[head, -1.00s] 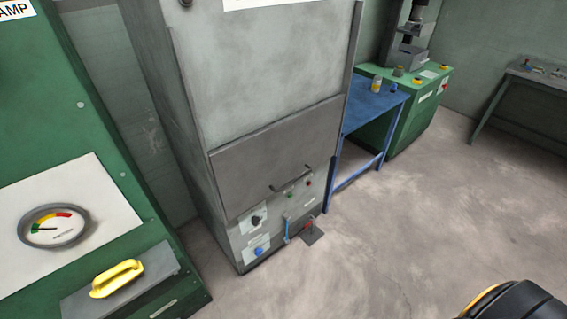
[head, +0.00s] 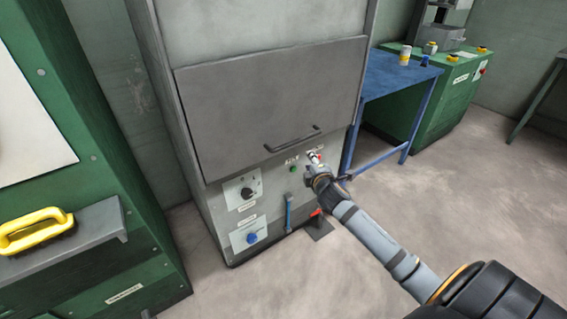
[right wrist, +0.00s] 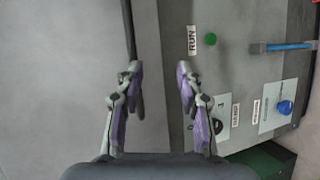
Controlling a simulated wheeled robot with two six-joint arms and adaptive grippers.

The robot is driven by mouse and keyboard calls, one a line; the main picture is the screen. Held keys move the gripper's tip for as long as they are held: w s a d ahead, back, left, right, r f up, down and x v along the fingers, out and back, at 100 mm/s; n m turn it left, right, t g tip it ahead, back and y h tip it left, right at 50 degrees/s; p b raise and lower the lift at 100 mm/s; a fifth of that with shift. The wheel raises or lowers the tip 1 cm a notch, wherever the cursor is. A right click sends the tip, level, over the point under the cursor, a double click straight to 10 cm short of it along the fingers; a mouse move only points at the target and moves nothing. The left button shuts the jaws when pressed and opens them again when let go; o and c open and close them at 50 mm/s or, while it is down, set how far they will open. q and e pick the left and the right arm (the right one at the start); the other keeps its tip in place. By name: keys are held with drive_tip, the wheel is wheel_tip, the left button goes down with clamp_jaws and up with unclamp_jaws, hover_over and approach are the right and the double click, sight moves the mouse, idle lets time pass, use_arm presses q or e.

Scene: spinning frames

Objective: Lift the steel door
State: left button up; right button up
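The steel door (head: 265,85) is a flat grey panel on the front of a tall grey cabinet, and it is down. Its dark bar handle (head: 292,140) runs along its lower part. My right gripper (head: 316,164) is just below the handle's right end, in front of the button panel. In the right wrist view the gripper (right wrist: 159,68) is open with nothing between its fingers. The door (right wrist: 60,75) fills the left of that view, and the handle (right wrist: 128,30) ends near the left fingertip; contact is unclear. My left gripper is not in view.
Below the door are a green button (head: 293,169), a black knob (head: 248,193), a blue knob (head: 252,238) and a blue lever (head: 288,212). A green machine (head: 90,150) stands left, a blue table (head: 400,75) right.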

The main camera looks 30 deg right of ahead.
sight(297, 142)
drive_tip(key=shift+n+t, duration=0.6)
drive_tip(key=shift+n, duration=0.1)
drive_tip(key=w, duration=0.3)
drive_tip(key=w+r+b, duration=0.1)
drive_tip(key=w, duration=0.2)
drive_tip(key=w+d+b, duration=0.1)
drive_tip(key=w, duration=0.2)
drive_tip(key=shift+w+r, duration=0.25)
drive_tip(key=shift+r, duration=0.1)
drive_tip(key=shift+w+d, duration=0.1)
drive_tip(key=shift+w, duration=0.5)
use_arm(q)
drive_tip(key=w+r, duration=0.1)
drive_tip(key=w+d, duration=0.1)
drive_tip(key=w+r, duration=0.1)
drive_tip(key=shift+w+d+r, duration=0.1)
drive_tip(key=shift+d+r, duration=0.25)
use_arm(e)
drive_tip(key=shift+f, duration=0.1)
clamp_jaws()
